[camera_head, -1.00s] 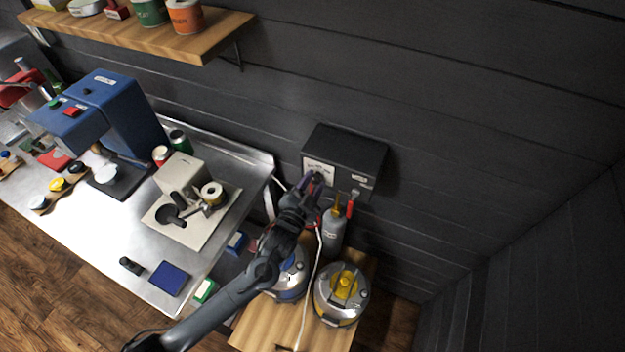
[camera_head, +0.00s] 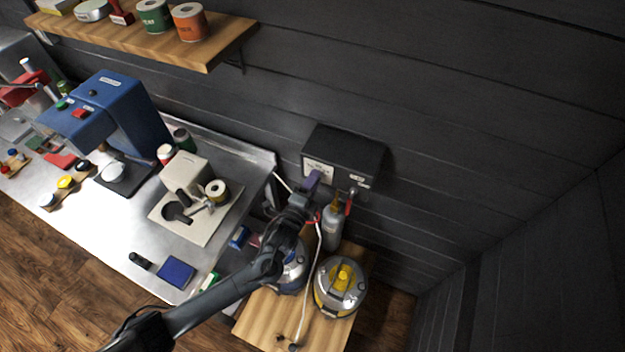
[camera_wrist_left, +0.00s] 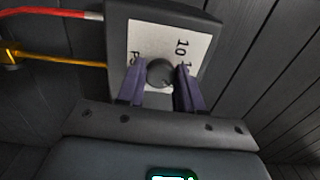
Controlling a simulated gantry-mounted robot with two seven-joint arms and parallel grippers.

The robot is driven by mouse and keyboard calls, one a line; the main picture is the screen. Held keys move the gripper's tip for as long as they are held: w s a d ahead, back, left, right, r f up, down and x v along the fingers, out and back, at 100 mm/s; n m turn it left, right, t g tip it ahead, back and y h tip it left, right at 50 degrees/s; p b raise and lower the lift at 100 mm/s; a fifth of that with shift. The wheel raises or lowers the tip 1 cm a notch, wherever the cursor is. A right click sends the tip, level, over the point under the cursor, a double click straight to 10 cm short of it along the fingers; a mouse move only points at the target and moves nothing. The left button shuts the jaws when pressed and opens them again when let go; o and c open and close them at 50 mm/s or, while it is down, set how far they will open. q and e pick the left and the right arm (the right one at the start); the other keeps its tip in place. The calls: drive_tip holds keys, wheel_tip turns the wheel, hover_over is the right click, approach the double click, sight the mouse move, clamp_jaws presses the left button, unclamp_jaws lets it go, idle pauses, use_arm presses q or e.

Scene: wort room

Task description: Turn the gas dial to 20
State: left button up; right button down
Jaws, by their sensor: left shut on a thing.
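The gas box (camera_head: 345,153) is a dark box on the wall with a white dial face (camera_head: 318,169) on its front. In the left wrist view the round grey dial (camera_wrist_left: 160,72) sits on the white face, with "10" readable at upper right and other marks partly hidden. My left gripper (camera_head: 313,180) is at the box front. Its two purple fingers (camera_wrist_left: 160,88) stand either side of the dial and are shut on it. The pointer's exact setting cannot be read. My right gripper is not in view.
A grey gas bottle (camera_head: 333,228) stands below the box, with a red-handled valve (camera_head: 349,204) beside it. Two metal kettles, one with a yellow top (camera_head: 340,285), stand on the wooden table (camera_head: 262,318). Red and yellow hoses enter the box's side in the wrist view.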

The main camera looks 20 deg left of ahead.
use_arm(q)
drive_tip(key=shift+m, duration=0.9)
drive_tip(key=shift+p, duration=0.3)
drive_tip(key=o, duration=1)
drive_tip(key=shift+o, duration=0.2)
drive_tip(key=shift+s, duration=0.1)
drive_tip(key=s+b, duration=0.2)
drive_tip(key=s, duration=0.8)
drive_tip(key=shift+s+a, duration=0.3)
drive_tip(key=shift+a, duration=0.05)
